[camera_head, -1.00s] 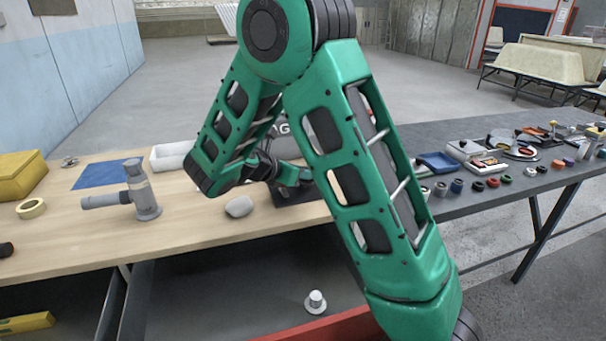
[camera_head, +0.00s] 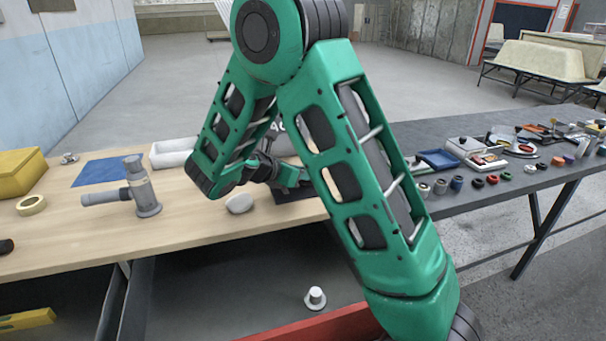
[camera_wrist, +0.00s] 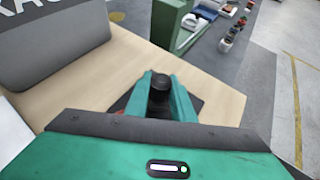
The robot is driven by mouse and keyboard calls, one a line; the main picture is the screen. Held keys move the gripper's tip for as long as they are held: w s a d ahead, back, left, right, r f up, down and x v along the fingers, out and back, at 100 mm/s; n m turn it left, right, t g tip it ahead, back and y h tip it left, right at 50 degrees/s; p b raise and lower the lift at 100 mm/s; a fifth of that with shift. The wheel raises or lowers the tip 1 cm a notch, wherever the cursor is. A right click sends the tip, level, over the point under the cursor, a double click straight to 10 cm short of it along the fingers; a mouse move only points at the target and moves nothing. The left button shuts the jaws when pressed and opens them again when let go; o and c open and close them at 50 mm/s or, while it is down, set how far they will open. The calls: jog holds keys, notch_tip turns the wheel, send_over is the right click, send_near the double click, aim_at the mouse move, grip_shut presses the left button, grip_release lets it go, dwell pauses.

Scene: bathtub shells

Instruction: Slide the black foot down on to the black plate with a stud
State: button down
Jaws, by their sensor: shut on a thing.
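My gripper (camera_wrist: 160,98) is shut on the black foot (camera_wrist: 160,80), a dark round-topped piece between the two teal fingers in the wrist view. The black plate (camera_wrist: 196,103) shows as a dark patch on the wooden table, behind and beside the fingers. Its stud is hidden, and I cannot tell whether the foot touches the plate. In the head view the plate (camera_head: 296,194) lies at the table's front edge, and my arm covers much of the gripper and the foot.
A grey lettered block (camera_wrist: 50,40) stands left of the gripper in the wrist view. Small parts crowd the dark table (camera_head: 470,205) at right.

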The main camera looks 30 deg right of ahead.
jog(key=shift+f, duration=0.2)
jog(key=c, duration=1)
grip_release()
jog(key=shift+a, duration=0.2)
jog(key=shift+c, duration=0.2)
jog(key=shift+d+r, duration=0.2)
jog(key=shift+r, duration=3.4)
jog(key=s+d+f+m+g+y, duration=0.1)
jog(key=s+d+m+g+y, duration=0.2)
jog(key=s+m, duration=0.45)
jog(key=s+d+f+m+y, duration=0.1)
jog(key=s+d+m+y, duration=0.1)
jog(key=s+d+m, duration=0.55)
jog(key=s+a+m+y, duration=0.2)
jog(key=s+a+m, duration=0.1)
jog(key=s, duration=0.4)
jog(key=s+a+f+m+y, duration=0.1)
jog(key=s+a+m+y, duration=0.1)
jog(key=s+m, duration=0.3)
jog(key=s+a+m+g+y, duration=0.1)
jog(key=s+a+m+y, duration=0.2)
jog(key=s, duration=0.6)
jog(key=shift+s+a+f+m, duration=0.35)
jog(key=shift+a+m, duration=0.1)
jog(key=shift+m, duration=0.65)
